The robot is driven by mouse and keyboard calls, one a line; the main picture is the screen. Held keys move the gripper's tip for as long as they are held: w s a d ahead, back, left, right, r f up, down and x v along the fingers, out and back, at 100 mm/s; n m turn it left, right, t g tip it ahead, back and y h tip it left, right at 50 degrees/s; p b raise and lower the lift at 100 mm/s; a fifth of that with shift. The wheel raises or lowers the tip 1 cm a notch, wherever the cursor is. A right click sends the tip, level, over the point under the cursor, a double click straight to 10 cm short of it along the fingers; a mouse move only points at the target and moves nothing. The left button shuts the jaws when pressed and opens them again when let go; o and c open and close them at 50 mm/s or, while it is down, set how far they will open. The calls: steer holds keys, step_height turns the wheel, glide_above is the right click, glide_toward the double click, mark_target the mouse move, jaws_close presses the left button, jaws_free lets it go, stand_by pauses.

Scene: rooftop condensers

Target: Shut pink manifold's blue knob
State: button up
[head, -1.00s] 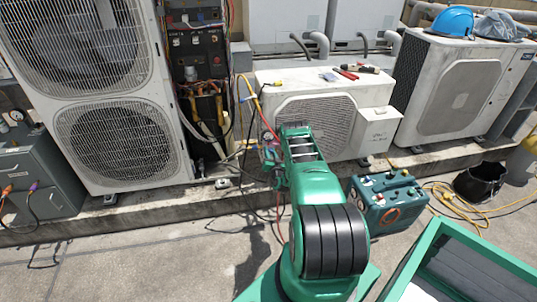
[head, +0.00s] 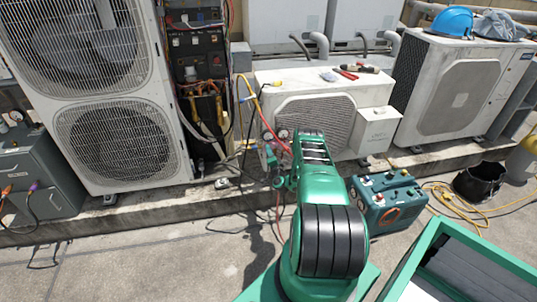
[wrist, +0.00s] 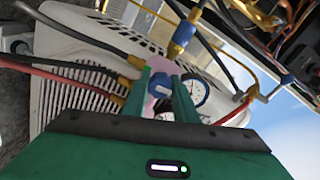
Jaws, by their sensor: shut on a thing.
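The pink manifold (wrist: 152,104) shows in the wrist view, partly hidden behind my fingers. Its blue knob (wrist: 161,84) sits between the two green fingers of my gripper (wrist: 161,78), which is shut on it. A round white gauge (wrist: 196,91) is just right of the fingers. In the head view the manifold's gauges (head: 283,134) show in front of the middle condenser, just left of my green wrist. The knob and fingertips are too small and hidden to make out there.
Red, black and yellow hoses run around the manifold; a blue-and-brass fitting (wrist: 183,35) hangs close above the fingers. The white condenser (head: 360,95) stands behind. A teal machine (head: 388,200) sits right of my arm. Open concrete lies at front left.

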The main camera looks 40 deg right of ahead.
steer(key=shift+s+d+f+m, duration=0.1)
steer(key=shift+s+d+m, duration=0.1)
steer(key=shift+m, duration=0.3)
steer(key=o, duration=1)
steer(key=shift+f, duration=0.1)
steer(key=shift+o, duration=0.2)
steer(key=shift+w, duration=0.1)
steer(key=shift+a, duration=0.1)
steer(key=v, duration=1)
steer(key=shift+a, duration=0.2)
